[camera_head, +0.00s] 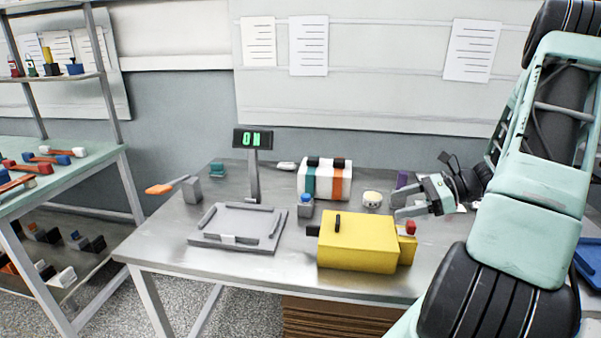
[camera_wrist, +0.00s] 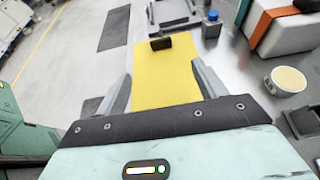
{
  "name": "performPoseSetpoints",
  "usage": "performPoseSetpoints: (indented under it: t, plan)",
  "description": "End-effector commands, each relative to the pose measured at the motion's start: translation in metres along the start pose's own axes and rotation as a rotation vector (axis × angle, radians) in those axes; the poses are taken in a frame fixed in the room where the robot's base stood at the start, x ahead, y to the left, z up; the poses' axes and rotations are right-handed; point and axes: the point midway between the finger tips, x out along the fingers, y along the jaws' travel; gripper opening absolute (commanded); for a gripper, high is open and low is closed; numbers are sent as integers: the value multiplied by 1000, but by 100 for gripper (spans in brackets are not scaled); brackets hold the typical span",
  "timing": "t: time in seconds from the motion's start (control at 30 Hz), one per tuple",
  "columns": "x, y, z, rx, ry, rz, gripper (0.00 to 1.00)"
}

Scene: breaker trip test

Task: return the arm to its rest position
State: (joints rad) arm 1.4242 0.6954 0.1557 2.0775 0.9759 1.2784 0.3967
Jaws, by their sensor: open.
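My gripper (camera_head: 400,205) is open and empty, above the table and to the right of the yellow box in the head view. In the wrist view my gripper (camera_wrist: 162,75) has its two fingers spread, with the yellow box (camera_wrist: 165,85) seen beyond and between them. The yellow box (camera_head: 355,245) stands at the front of the metal table (camera_head: 180,240). A black lever (camera_head: 337,223) stands upright on its top and also shows in the wrist view (camera_wrist: 160,43). A red button (camera_head: 411,227) sits at its right side. My arm reaches in from the right.
A display (camera_head: 253,139) on a post reads "ON". A grey tray-like fixture (camera_head: 235,240), a blue-topped grey block (camera_head: 305,207), a striped box (camera_head: 325,185) and a round white container (camera_head: 372,200) stand on the table. A shelf rack (camera_head: 65,185) is at left.

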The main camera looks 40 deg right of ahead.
Motion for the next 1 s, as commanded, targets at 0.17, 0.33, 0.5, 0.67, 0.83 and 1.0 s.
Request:
performPoseSetpoints:
  t: [0.17,0.33,0.5,0.67,0.83,1.0]
  plan:
    - [2,0,1,-3,1,5,70]
    - [36,13,21,-95,50,124,70]
    - [107,59,61,-344,154,401,70]
    - [160,118,90,-633,239,673,70]
    - [196,187,111,-970,291,943,70]
    - [214,254,124,-1340,301,1188,70]
